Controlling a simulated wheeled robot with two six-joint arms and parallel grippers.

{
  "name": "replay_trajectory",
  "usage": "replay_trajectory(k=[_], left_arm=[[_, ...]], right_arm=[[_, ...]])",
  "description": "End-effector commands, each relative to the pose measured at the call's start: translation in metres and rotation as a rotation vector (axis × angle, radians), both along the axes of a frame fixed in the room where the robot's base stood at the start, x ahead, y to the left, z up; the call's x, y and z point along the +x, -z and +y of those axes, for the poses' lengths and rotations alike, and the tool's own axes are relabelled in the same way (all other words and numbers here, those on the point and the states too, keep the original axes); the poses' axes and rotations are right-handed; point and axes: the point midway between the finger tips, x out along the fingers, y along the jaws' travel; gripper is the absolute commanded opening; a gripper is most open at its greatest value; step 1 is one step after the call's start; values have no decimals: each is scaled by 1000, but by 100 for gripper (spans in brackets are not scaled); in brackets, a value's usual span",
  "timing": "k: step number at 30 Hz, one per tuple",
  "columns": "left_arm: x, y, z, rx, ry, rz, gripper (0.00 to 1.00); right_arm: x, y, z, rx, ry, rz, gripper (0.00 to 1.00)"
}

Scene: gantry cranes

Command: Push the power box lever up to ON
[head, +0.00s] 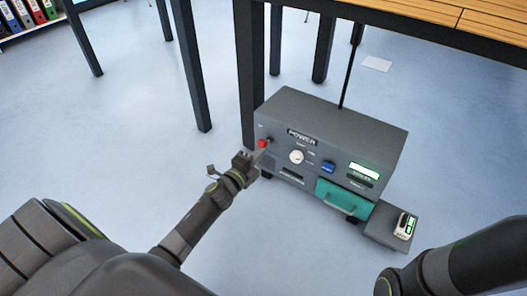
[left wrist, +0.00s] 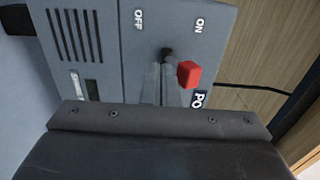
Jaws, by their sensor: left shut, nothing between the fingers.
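The power box (head: 330,135) is a dark grey unit on the floor, its front facing me. Its lever has a red knob (head: 262,143) at the upper left of the front. In the left wrist view the red knob (left wrist: 189,73) sits on the ON-label side of the lever's dark pivot (left wrist: 167,53). The ON label (left wrist: 199,25) and OFF label (left wrist: 138,18) are readable. My left gripper (head: 244,163) is shut and empty, just below the knob. Its fingers (left wrist: 167,88) show beside the knob on the OFF side; I cannot tell whether they touch it.
The box also bears a white dial (head: 296,156), a blue button (head: 328,167), a green display (head: 364,171) and a teal drawer (head: 343,196). A small device (head: 405,226) stands on a grey plate at right. A table leg (head: 250,75) rises close behind the box's left end.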

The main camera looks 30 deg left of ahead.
Motion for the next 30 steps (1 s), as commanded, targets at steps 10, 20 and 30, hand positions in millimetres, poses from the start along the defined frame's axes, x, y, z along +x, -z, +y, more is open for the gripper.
replay_trajectory(k=[10, 20, 30], left_arm=[[-7, 7, 1, 0, 0, 1, 0], [-33, 7, 3, 1, 0, 1, 0], [-60, 8, 5, 0, 0, 1, 0]], right_arm=[[-1, 5, 0, 2, -1, -3, 36], [-2, 3, 0, 2, -4, -11, 36], [-2, 6, 0, 2, -4, -11, 36]])
